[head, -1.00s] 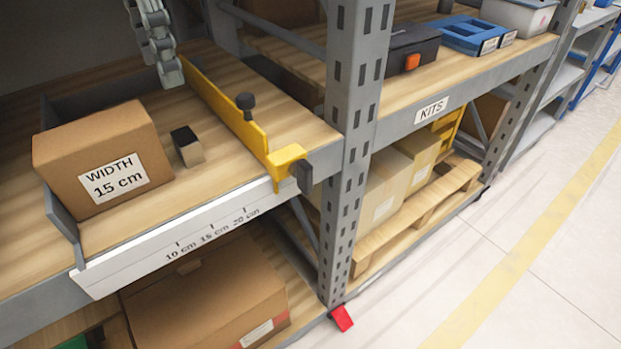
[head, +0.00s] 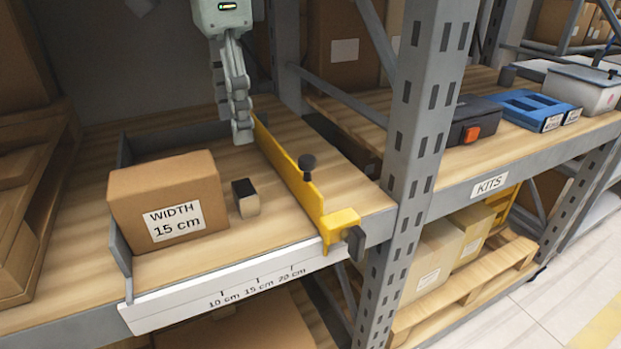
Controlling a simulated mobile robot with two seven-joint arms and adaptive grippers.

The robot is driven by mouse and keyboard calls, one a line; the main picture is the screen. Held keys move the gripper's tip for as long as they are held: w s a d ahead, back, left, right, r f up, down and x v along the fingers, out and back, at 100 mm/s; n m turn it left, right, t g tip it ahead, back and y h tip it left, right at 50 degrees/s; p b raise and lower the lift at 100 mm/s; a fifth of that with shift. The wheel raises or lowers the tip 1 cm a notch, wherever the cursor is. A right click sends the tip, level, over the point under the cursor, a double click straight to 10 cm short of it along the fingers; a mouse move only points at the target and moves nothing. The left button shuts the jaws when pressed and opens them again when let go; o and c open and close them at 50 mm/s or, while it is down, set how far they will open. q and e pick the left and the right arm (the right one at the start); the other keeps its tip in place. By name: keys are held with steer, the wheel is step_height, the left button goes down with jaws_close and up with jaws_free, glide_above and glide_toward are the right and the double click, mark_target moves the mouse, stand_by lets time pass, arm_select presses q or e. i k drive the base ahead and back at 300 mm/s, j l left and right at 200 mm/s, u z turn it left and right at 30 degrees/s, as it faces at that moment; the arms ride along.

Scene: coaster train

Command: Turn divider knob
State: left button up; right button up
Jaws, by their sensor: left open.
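The yellow divider (head: 287,178) stands on the wooden shelf, running from back to front. My right gripper is not in view.
A cardboard box marked "WIDTH 15 cm" (head: 165,200) stands against the grey side plate (head: 120,247). A small black-topped block (head: 246,199) lies between box and divider. A white scale (head: 220,297) runs along the front edge. A grey rack post (head: 425,130) rises right of the divider.

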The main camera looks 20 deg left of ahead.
mark_target(354, 235)
steer(key=k+l, duration=1.2)
steer(key=k, duration=0.1)
